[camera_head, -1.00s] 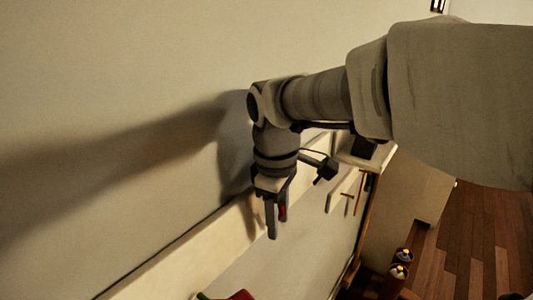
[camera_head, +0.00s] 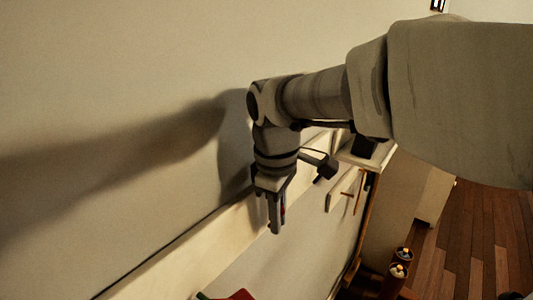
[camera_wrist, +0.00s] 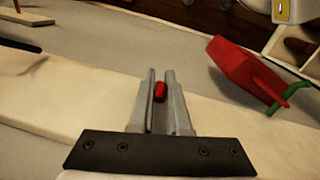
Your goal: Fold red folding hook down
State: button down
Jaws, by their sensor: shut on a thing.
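The red folding hook (camera_wrist: 160,92) shows as a small red piece between the fingers of my gripper (camera_wrist: 159,80) in the wrist view. The fingers are close together around it. In the head view my gripper (camera_head: 276,222) points down in front of the pale board on the wall, and only a speck of red (camera_head: 283,211) shows at its fingers. The rest of the hook is hidden by the fingers.
A pale board (camera_head: 190,252) runs along the wall. A red object with a green part (camera_wrist: 245,70) lies at the right in the wrist view. A shelf with wooden pegs (camera_head: 345,190) is right of my gripper.

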jog(key=shift+f+b, duration=0.15)
jog(key=shift+b, duration=0.25)
dwell(0.5)
jog(key=f+t+y+b, duration=0.1)
jog(key=t+y+b, duration=0.1)
jog(key=b, duration=0.7)
jog(key=s+d+f+t+y+b, duration=0.1)
jog(key=t+y+b, duration=0.2)
jog(key=b, duration=0.6)
jog(key=f+t+y+b, duration=0.1)
jog(key=t+y+b, duration=0.1)
jog(key=b, duration=0.7)
jog(key=shift+s+d+f+m+y, duration=0.2)
jog(key=shift+f+m+y, duration=0.1)
jog(key=shift+y, duration=0.6)
jog(key=shift+r+t+y+b, duration=0.15)
jog(key=shift+t+y+b, duration=0.25)
jog(key=shift+b, duration=0.65)
jog(key=c, duration=0.9)
grip_release()
jog(key=shift+r, duration=0.1)
